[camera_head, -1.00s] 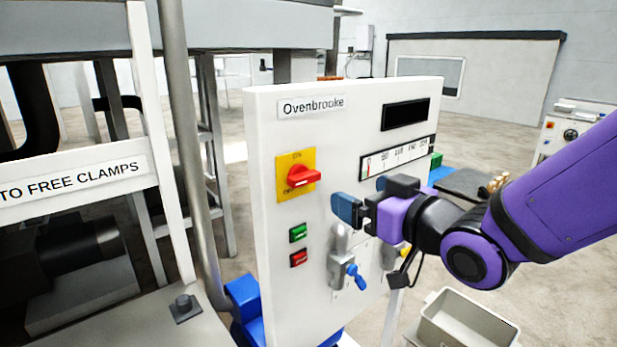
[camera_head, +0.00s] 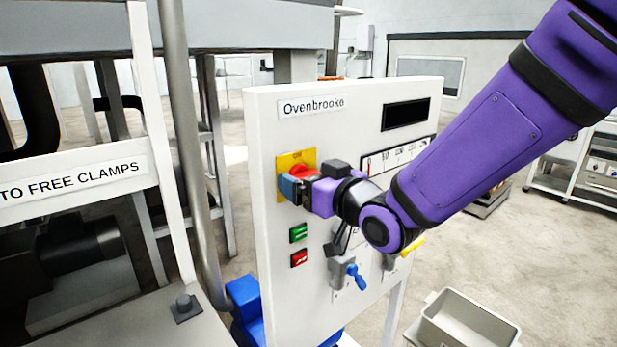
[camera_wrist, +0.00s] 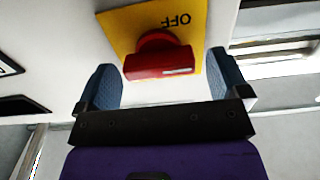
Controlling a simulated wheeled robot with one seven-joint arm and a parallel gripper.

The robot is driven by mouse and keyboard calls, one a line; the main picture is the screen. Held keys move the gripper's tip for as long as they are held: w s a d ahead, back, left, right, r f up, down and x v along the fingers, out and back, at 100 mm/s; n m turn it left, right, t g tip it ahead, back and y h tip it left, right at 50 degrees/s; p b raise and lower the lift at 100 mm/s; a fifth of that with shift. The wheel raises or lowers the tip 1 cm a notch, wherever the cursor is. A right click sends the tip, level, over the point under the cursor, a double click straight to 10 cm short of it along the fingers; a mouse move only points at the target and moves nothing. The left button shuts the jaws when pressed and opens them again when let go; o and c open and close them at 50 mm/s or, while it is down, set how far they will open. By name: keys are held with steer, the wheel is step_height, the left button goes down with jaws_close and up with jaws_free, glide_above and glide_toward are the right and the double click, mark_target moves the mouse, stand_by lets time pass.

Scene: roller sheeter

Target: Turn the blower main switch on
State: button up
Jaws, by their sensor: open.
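The main switch is a red rotary knob (camera_head: 301,172) on a yellow plate (camera_head: 284,161) on the white Ovenbrooke panel (camera_head: 270,250). My gripper (camera_head: 288,188) is at the knob in the head view and covers its lower part and the lower plate. In the wrist view my gripper (camera_wrist: 165,82) is open, with one blue fingertip on each side of the red knob (camera_wrist: 160,56). The knob appears apart from both fingers. The yellow plate also shows there (camera_wrist: 125,28), with the word OFF upside down beside the knob.
A green button (camera_head: 298,233) and a red button (camera_head: 299,258) sit below the switch. A valve with a blue handle (camera_head: 356,277) sticks out lower on the panel. A grey bin (camera_head: 465,325) stands on the floor at right.

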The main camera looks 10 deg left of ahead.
steer(key=shift+w+a, duration=0.2)
steer(key=c, duration=0.9)
steer(key=shift+c, duration=0.2)
